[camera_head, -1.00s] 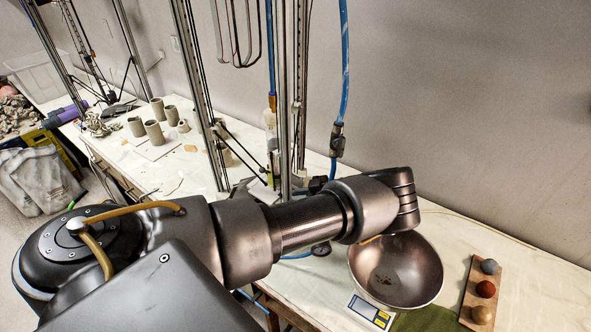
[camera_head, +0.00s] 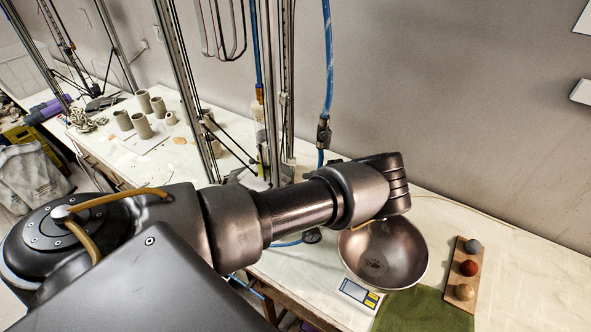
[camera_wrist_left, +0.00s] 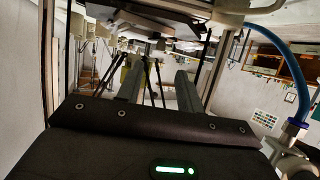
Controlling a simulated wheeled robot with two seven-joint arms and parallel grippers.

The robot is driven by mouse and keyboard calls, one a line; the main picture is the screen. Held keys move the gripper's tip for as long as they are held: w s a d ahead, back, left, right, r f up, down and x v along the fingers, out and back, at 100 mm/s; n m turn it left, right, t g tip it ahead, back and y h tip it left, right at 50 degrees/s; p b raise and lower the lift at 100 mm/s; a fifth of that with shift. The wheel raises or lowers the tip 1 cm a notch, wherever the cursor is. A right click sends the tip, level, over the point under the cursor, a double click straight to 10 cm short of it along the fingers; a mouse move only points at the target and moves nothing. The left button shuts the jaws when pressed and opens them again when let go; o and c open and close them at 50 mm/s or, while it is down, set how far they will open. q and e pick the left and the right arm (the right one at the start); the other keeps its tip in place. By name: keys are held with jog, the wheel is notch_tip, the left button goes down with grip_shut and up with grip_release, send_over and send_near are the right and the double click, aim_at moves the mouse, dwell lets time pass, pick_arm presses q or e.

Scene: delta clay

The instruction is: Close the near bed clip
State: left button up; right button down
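The near bed clip cannot be made out in either view. The delta printer's metal uprights (camera_head: 284,90) stand on the table in the head view, with its lower part hidden behind my left arm. My left gripper is hidden in the head view. In the left wrist view its two grey fingers (camera_wrist_left: 159,82) stand apart with a gap between them, and nothing is seen held. A dark plate-like part (camera_wrist_left: 150,25) with pale pieces near it lies above the fingers there; I cannot tell whether it is the bed. My right gripper is in neither view.
A metal bowl (camera_head: 405,257) and a small scale (camera_head: 359,293) stand right of my arm. A wooden board (camera_head: 453,285) holds three balls near a green cloth (camera_head: 425,312). Clay cups (camera_head: 142,126) stand at the back left. A blue hose (camera_head: 327,85) hangs beside the printer.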

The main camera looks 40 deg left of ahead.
pick_arm(q)
jog(key=shift+v, duration=1.2)
